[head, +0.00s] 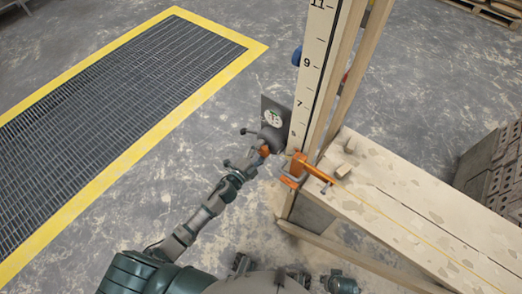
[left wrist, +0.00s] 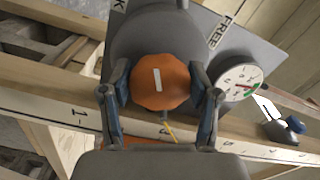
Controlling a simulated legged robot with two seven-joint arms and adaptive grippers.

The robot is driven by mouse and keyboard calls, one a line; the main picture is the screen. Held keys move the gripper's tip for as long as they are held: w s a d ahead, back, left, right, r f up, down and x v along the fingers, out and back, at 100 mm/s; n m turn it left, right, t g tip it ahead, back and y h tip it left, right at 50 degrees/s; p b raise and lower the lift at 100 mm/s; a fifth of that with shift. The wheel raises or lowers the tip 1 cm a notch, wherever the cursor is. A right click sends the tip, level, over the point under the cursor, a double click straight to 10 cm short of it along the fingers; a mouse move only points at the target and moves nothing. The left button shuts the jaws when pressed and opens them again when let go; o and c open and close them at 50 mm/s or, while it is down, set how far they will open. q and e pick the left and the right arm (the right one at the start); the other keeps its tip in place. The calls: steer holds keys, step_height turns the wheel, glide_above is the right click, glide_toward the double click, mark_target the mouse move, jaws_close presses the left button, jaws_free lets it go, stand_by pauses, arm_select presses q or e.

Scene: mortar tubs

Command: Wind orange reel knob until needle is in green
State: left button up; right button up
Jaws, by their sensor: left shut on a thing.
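The orange reel knob (left wrist: 160,80) is faceted, with a white mark on its face. It sits on a grey round reel housing (left wrist: 160,35). My left gripper (left wrist: 160,95) has its two fingers on either side of the knob and is shut on it. In the head view my left gripper (head: 260,150) is at the reel beside the measuring post. The white dial (left wrist: 241,82) is right of the knob, with a green sector at its lower right. The needle is too small to read with certainty. The dial also shows in the head view (head: 273,118).
The numbered post (head: 317,70) rises behind the reel. An orange clamp (head: 310,169) grips the wooden bench (head: 400,205) to its right. The grey plate (left wrist: 250,40) reads FREE. Grey blocks (head: 488,168) stand at right. The floor by the yellow-edged grating (head: 115,85) is clear.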

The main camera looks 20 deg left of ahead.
arm_select(q)
steer(key=shift+s+d+f+m, duration=0.1)
steer(key=shift+m, duration=0.5)
steer(key=shift+f, duration=0.1)
steer(key=o, duration=1)
steer(key=shift+o, duration=0.9)
steer(key=v, duration=1.2)
